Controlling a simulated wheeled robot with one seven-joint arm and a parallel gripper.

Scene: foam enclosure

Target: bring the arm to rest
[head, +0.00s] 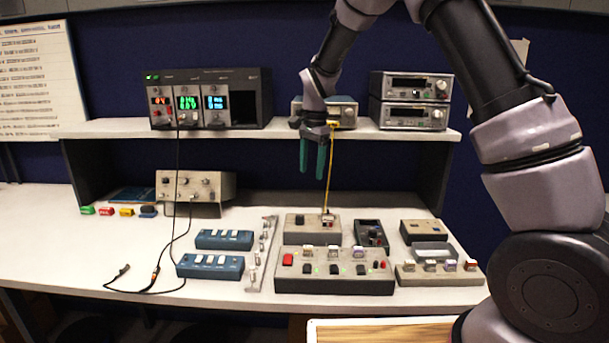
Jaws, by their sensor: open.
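My gripper (312,156) hangs from my arm in the middle of the head view, with its two green fingers pointing down. The fingers are apart, and nothing shows between them. It is in front of the shelf edge and above the bench, clear of the boxes below. My arm arches up past the top of the view and comes down from the right, where its large joints fill that side.
A white bench (90,240) holds a grey button box (335,285), blue switch boxes (210,266) and a loose black cable (155,290). A shelf (110,130) carries a power supply (245,90) and stacked instruments (410,87). A yellow cable (330,170) hangs beside my gripper. The bench's left is mostly clear.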

